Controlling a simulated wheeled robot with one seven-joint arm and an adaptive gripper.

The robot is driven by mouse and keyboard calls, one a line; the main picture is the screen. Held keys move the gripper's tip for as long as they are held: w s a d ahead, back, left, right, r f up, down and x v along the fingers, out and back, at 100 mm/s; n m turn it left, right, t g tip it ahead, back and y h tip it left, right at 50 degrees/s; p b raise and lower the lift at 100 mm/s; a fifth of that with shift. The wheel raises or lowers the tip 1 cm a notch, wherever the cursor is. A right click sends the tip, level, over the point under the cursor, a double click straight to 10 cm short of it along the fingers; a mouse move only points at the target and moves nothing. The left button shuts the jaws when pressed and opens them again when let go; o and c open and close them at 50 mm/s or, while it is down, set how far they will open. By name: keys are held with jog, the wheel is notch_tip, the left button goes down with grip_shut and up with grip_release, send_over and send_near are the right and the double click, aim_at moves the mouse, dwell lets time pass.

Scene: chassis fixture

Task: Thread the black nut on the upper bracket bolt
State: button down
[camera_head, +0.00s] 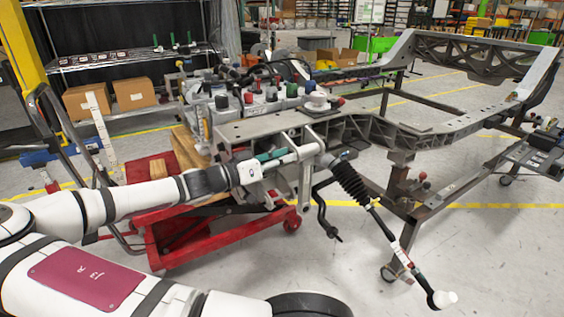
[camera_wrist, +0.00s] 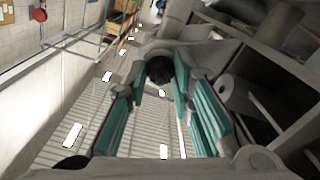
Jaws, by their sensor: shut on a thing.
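My gripper (camera_head: 281,157) reaches in from the left, level with the bracket (camera_head: 306,178) on the side of the chassis. In the wrist view its teal-padded fingers (camera_wrist: 159,80) are shut on the black nut (camera_wrist: 160,70), a dark round shape between the fingertips. Grey metal (camera_wrist: 190,50) lies just beyond the nut in the wrist view. The bolt is hidden, so I cannot tell whether the nut touches it or sits on its thread. The nut is not distinguishable in the head view.
The chassis frame (camera_head: 440,125) extends to the right on a wheeled stand. A black ribbed boot and rod (camera_head: 349,183) hang right of my gripper. A red lift cart (camera_head: 185,232) stands below my arm. Shelving with cardboard boxes (camera_head: 133,93) is behind. Floor at the lower right is open.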

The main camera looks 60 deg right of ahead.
jog(key=shift+s+d, duration=0.1)
jog(key=shift+s, duration=0.15)
jog(key=m+b, duration=0.2)
jog(key=shift+f+m, duration=0.2)
jog(key=shift+m, duration=0.2)
jog(key=c, duration=1.6)
grip_release()
jog(key=shift+r, duration=0.15)
jog(key=o, duration=0.3)
jog(key=shift+d, duration=0.15)
jog(key=v, duration=0.9)
jog(key=shift+w+p, duration=0.2)
jog(key=shift+p, duration=0.25)
